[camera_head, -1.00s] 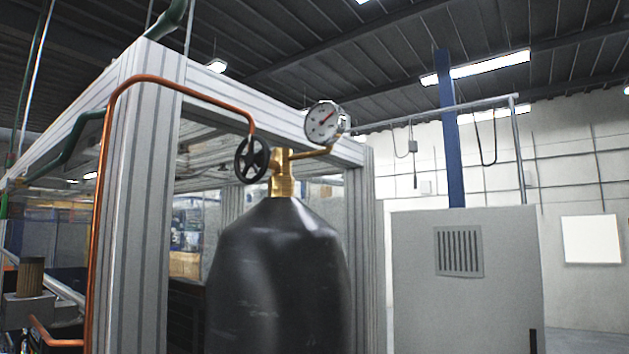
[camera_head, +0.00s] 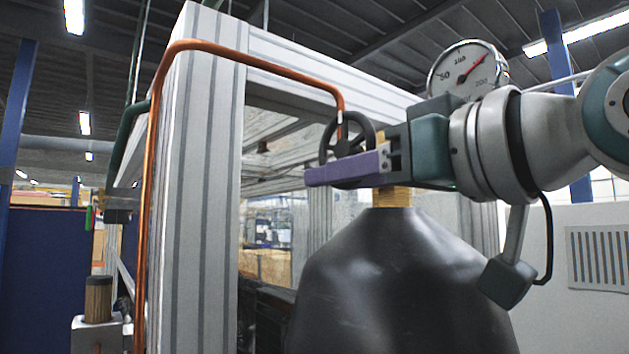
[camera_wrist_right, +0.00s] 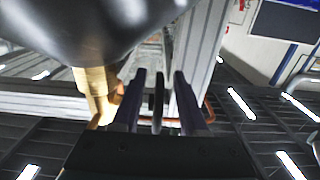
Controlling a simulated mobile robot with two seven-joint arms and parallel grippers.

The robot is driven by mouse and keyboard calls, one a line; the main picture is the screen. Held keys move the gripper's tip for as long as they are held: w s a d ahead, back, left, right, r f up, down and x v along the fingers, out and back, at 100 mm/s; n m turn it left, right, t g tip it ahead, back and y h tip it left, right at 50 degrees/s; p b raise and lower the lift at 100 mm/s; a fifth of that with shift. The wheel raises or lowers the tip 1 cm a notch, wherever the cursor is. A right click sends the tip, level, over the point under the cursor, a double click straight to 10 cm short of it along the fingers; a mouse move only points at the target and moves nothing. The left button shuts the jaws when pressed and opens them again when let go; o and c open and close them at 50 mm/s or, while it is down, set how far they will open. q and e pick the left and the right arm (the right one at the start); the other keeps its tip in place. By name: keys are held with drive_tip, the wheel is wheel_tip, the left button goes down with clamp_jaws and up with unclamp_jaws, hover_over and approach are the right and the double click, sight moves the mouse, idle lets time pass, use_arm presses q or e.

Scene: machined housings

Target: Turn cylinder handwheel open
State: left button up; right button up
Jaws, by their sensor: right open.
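The black handwheel (camera_head: 369,130) sits on the brass valve (camera_head: 392,197) on top of the dark gas cylinder (camera_head: 400,275). My right gripper (camera_head: 312,177) reaches in from the right, and its purple finger covers the middle and lower part of the wheel in the head view. In the right wrist view the wheel (camera_wrist_right: 158,102) stands edge-on between the two spread fingers of the gripper (camera_wrist_right: 156,78), with a gap on each side. The brass valve (camera_wrist_right: 96,90) is beside the left finger there. My left gripper is not in view.
A round pressure gauge (camera_head: 467,68) stands just above my right gripper. A copper pipe (camera_head: 230,53) runs over a grey aluminium frame post (camera_head: 200,200) and down to the wheel. A grey cabinet (camera_head: 595,320) is at the right.

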drive_tip(key=shift+x, duration=1.9)
clamp_jaws()
